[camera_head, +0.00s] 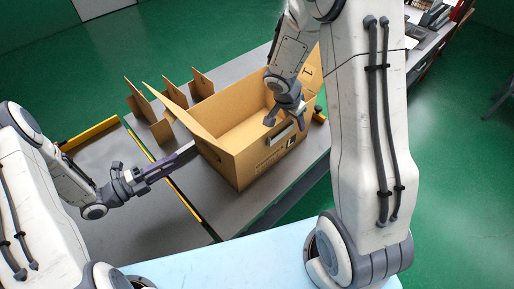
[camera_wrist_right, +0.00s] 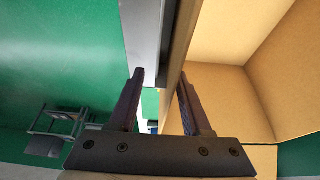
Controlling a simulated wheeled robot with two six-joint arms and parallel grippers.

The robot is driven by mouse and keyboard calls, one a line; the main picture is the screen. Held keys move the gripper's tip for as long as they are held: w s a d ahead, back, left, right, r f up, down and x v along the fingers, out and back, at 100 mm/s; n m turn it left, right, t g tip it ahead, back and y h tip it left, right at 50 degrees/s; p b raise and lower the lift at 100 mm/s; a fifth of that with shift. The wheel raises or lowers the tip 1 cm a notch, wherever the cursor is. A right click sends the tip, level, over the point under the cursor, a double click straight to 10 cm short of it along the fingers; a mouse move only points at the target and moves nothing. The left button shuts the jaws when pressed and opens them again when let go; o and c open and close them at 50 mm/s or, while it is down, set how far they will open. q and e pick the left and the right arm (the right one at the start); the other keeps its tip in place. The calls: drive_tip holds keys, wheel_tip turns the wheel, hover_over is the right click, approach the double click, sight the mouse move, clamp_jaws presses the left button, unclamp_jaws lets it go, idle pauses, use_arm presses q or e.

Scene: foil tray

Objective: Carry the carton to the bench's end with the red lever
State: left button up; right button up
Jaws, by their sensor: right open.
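The brown cardboard carton (camera_head: 240,163) stands upright on the grey bench (camera_head: 118,229), its top open and flaps raised. My right gripper (camera_head: 285,118) is over the carton's right side. In the right wrist view its open fingers (camera_wrist_right: 163,100) stand on either side of a carton wall (camera_wrist_right: 179,62), with gaps showing. My left gripper (camera_head: 168,164) is low at the carton's left side, fingers pointing at it. I cannot tell whether it touches the carton or how far its fingers are apart. I cannot make out a red lever.
Several upright cardboard pieces (camera_head: 203,84) stand behind the carton. Yellow strips (camera_head: 91,133) run along and across the bench. A pale blue surface (camera_head: 235,262) lies in front. Another bench with equipment (camera_head: 436,14) is at the top right. Green floor surrounds the benches.

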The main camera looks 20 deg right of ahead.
use_arm(q)
drive_tip(key=v, duration=0.3)
drive_tip(key=shift+s+a, duration=0.1)
drive_tip(key=shift+a, duration=0.2)
use_arm(e)
drive_tip(key=v, duration=1.2)
drive_tip(key=shift+s+a, duration=0.1)
